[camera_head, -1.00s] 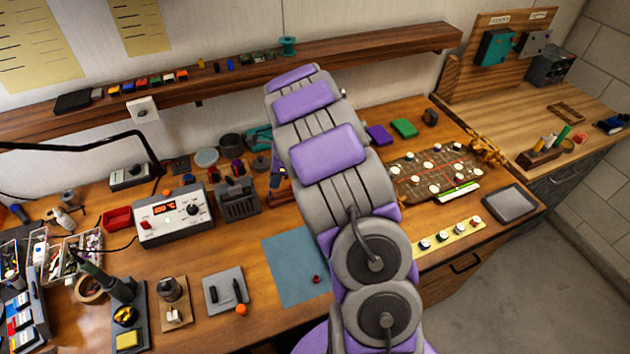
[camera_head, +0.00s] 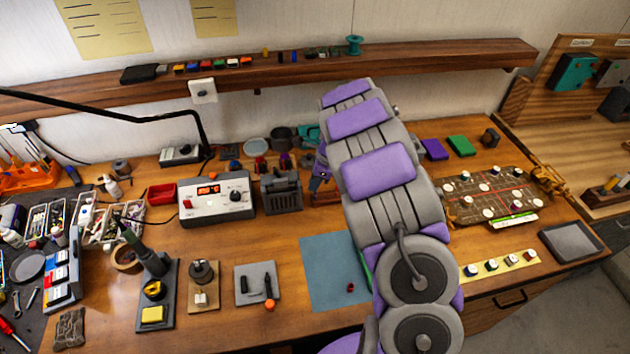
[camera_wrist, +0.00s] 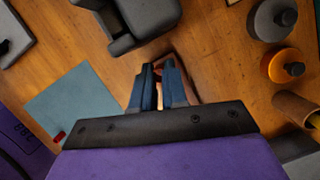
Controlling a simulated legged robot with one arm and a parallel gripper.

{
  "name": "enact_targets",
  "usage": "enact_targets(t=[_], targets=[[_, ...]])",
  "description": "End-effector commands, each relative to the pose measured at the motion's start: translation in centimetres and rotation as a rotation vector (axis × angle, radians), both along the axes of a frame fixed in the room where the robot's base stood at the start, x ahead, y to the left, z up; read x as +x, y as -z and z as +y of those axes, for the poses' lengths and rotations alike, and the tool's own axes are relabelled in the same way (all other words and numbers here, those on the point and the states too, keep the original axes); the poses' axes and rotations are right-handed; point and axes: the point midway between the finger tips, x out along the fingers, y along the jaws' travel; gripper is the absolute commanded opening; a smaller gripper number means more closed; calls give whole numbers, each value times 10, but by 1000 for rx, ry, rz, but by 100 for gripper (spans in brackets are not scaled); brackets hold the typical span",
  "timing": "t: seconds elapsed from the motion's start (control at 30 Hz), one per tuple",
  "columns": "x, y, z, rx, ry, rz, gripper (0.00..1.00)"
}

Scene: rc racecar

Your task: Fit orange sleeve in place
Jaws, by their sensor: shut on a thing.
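My gripper (camera_wrist: 162,88) has two dark blue fingers, close together over the wooden bench. A small brownish-orange piece (camera_wrist: 184,73) shows at their tips, partly hidden by them; I cannot tell whether it is the orange sleeve. In the head view my gripper (camera_head: 320,182) is low beside the grey slotted box (camera_head: 283,194), mostly behind my arm. The same box seems to show as a dark grey body (camera_wrist: 140,22) just beyond the fingertips. A small orange round piece (camera_head: 270,305) lies by a grey pad. Another orange round thing (camera_wrist: 283,66) is right of my gripper.
A white soldering station (camera_head: 217,200) stands left of the box. A blue-grey mat (camera_head: 325,250) with a small red piece (camera_head: 350,287) lies nearer me. Bare wood lies between mat and box.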

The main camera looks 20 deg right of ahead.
Motion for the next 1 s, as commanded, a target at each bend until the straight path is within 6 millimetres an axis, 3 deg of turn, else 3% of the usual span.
enact_targets(t=[1.0], targets=[[-1, -1, 5, 3, 1, 3, 0]])
